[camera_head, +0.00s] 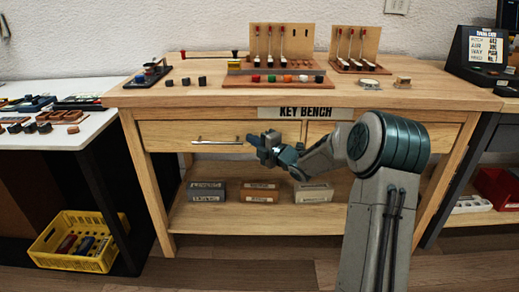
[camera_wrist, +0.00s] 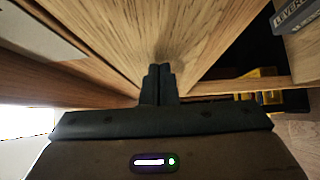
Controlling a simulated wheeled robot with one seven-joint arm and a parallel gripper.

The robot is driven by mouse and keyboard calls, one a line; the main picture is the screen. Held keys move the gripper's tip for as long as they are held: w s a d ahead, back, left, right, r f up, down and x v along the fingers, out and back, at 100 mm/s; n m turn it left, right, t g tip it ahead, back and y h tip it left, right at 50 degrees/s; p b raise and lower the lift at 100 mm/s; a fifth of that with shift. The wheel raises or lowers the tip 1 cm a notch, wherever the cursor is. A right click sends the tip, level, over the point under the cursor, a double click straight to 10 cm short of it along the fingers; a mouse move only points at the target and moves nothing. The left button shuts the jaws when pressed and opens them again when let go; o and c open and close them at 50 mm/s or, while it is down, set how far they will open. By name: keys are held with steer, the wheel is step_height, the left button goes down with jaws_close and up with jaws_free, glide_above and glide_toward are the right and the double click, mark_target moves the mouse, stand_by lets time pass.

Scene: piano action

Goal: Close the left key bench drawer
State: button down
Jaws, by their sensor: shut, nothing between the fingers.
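The left key bench drawer (camera_head: 175,134) is a pale wood front under the bench top, left of centre in the head view. Its silver bar handle (camera_head: 217,142) is in clear view. I cannot tell exactly how far the drawer stands out. My gripper (camera_head: 262,145) is in front of the right part of this drawer, to the right of the handle, and hides some of the front. In the wrist view my gripper (camera_wrist: 158,84) is shut and empty, its fingertips close to a wood surface (camera_wrist: 125,40). Contact cannot be told.
The KEY BENCH label (camera_head: 305,112) is above the drawers. The right drawer (camera_head: 320,131) is partly behind my arm. A yellow crate (camera_head: 75,257) is on the floor at left. Piano parts stand on the bench top.

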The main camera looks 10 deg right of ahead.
steer(key=shift+w+a+r, duration=0.1)
steer(key=shift+w+r, duration=0.15)
steer(key=shift+r, duration=0.1)
